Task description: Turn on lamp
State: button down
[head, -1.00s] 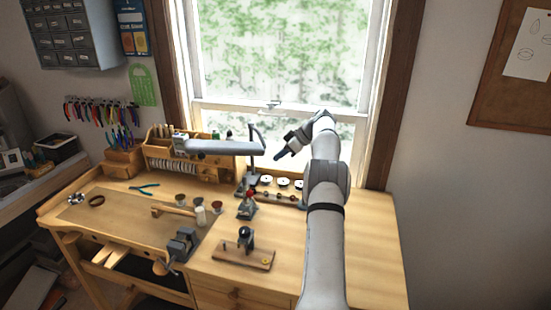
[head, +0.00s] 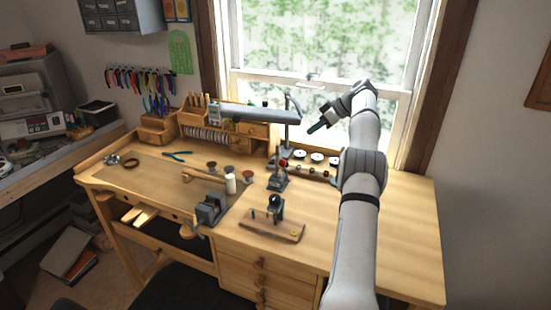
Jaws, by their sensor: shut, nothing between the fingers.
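The lamp (head: 255,113) stands at the back of the wooden workbench, in front of the window. Its long grey head reaches left from an upright arm (head: 289,125). A small pale panel (head: 215,113) sits at the left end of the head. I cannot tell from this view whether the lamp is lit. My gripper (head: 314,128) is shut and empty, in the air just right of the lamp's upright arm. It points left and down, and appears apart from the lamp.
The workbench (head: 390,235) is clear at its right. A red-topped tool (head: 279,175), a small vise (head: 210,208) and a wooden board with a black stand (head: 272,226) occupy its middle. Wooden organizers (head: 240,128) stand behind the lamp head. Pliers hang on the left wall.

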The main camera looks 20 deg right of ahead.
aim_at(273, 161)
jog(key=p+x, duration=0.3)
jog(key=x, duration=1.6)
jog(key=shift+w+a+f, duration=0.15)
jog(key=shift+a+f, duration=0.1)
jog(key=shift+a, duration=0.05)
